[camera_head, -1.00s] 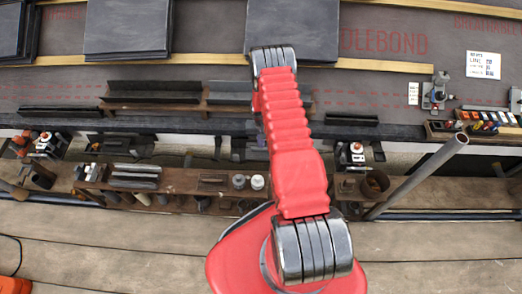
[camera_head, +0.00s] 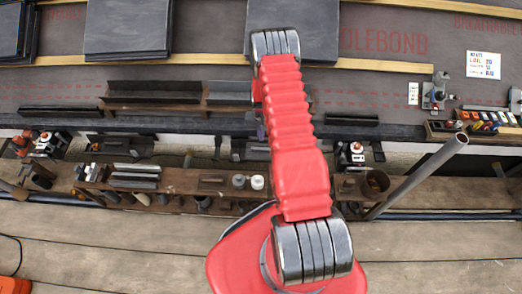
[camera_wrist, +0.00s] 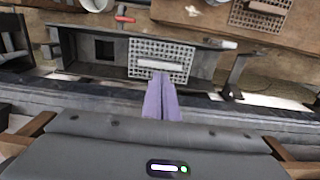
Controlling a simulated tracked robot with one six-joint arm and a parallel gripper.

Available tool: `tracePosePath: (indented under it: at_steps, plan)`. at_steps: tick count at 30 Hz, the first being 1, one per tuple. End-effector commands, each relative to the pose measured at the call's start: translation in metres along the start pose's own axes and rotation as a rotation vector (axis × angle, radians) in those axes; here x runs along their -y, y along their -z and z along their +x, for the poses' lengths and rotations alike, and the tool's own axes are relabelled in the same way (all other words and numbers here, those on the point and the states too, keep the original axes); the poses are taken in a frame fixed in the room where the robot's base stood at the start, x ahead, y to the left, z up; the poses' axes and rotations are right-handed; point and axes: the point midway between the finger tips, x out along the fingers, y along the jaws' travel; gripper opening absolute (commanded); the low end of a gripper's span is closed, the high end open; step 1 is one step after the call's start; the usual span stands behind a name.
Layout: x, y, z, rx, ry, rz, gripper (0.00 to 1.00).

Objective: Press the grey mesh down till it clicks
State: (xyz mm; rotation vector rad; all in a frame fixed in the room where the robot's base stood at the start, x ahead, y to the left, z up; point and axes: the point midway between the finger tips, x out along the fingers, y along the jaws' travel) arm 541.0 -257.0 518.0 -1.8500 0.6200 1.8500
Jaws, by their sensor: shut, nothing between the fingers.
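In the wrist view the grey mesh (camera_wrist: 145,51) is a perforated rectangular plate with a pale bar handle (camera_wrist: 160,65) across it. It sits at a long dark grey trough (camera_wrist: 85,66), right of a square dark opening. I cannot tell whether it is seated flush. My gripper (camera_wrist: 162,78) has purple fingers, shut together and empty. Their tips appear at the mesh's near edge, just below the handle; whether they touch it is unclear. In the head view my red arm hides most of the gripper and the mesh.
A second mesh with a brown handle (camera_wrist: 268,8) lies on the wooden plank at upper right in the wrist view. A red-handled tool (camera_wrist: 124,19) lies beyond the trough. In the head view a slanted grey pipe (camera_head: 420,175) rises at right, and slates (camera_head: 128,28) lie at the back.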

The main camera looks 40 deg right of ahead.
Motion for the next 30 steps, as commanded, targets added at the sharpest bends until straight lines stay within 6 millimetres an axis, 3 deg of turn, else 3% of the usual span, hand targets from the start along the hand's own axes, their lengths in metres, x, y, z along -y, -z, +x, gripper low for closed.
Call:
tracePosePath:
  at_steps: [12, 30]
  plan:
    - [0.000, -0.001, -0.021, 0.001, 0.000, 0.000, 0.00]
    - [0.000, -0.001, -0.021, 0.002, 0.000, -0.005, 0.00]
